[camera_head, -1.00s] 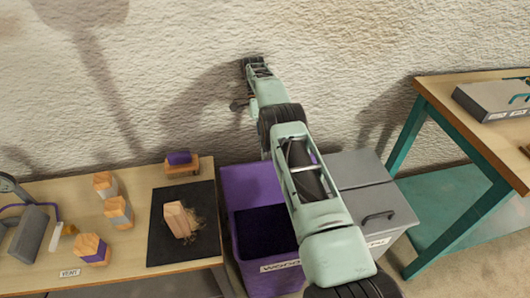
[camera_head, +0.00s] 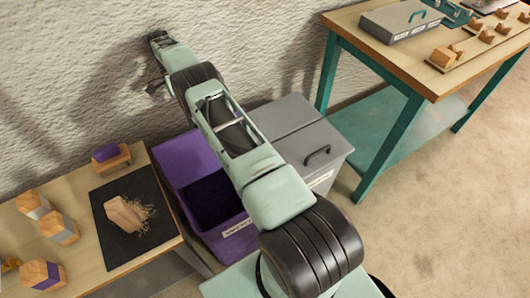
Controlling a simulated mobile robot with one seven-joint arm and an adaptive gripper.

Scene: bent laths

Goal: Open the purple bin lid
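The purple bin (camera_head: 229,235) stands against the wall, between the left table and a grey bin. Its dark inside shows, so it is open at the front.
The grey bin (camera_head: 328,158) beside it has its handled lid down. A wooden table (camera_head: 75,205) with blocks and a black mat (camera_head: 104,204) is at left. A teal-legged workbench (camera_head: 437,81) with a grey toolbox (camera_head: 400,22) is at right. Floor (camera_head: 445,200) is clear at right.

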